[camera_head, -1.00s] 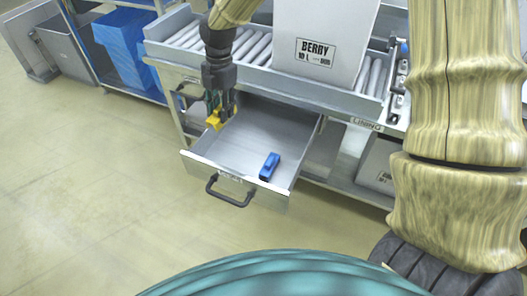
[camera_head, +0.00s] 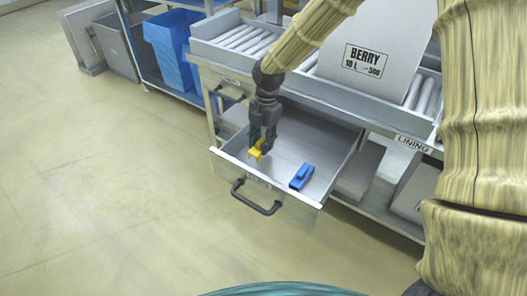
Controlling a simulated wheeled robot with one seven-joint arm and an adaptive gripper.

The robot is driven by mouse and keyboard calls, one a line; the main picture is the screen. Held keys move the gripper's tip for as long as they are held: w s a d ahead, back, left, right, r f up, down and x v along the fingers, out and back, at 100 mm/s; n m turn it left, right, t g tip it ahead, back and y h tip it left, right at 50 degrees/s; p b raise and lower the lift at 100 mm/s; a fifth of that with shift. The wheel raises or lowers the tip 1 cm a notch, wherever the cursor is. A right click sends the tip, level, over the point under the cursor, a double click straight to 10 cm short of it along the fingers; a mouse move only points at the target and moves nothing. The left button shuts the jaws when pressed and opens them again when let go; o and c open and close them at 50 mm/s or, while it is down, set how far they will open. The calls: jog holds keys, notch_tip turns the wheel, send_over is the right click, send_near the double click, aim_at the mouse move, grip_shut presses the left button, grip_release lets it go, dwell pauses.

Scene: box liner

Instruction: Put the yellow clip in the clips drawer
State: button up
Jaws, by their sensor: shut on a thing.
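The yellow clip (camera_head: 257,150) is held between the fingers of my gripper (camera_head: 261,143), which is shut on it. The gripper points down over the left part of the open drawer (camera_head: 318,150), near its front left corner. I cannot tell how far the clip is above the drawer floor. A blue clip (camera_head: 301,177) lies on the drawer floor at the front right, apart from my gripper. The drawer label is too small to read.
The drawer's dark handle (camera_head: 255,197) juts out over open floor. Above the drawer stands a roller conveyor (camera_head: 235,36) with a large grey box (camera_head: 375,55) marked BERRY. Blue bins (camera_head: 172,45) are at the upper left. The floor in front is clear.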

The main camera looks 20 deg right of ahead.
aim_at(262, 160)
jog(key=shift+f+b, duration=0.4)
jog(key=shift+f, duration=1.4)
jog(key=shift+f, duration=0.15)
jog(key=o, duration=0.9)
jog(key=r, duration=0.4)
jog(key=d+r+p, duration=0.1)
jog(key=r, duration=0.3)
jog(key=w+r+p, duration=0.1)
jog(key=r, duration=0.3)
jog(key=shift+d, duration=0.25)
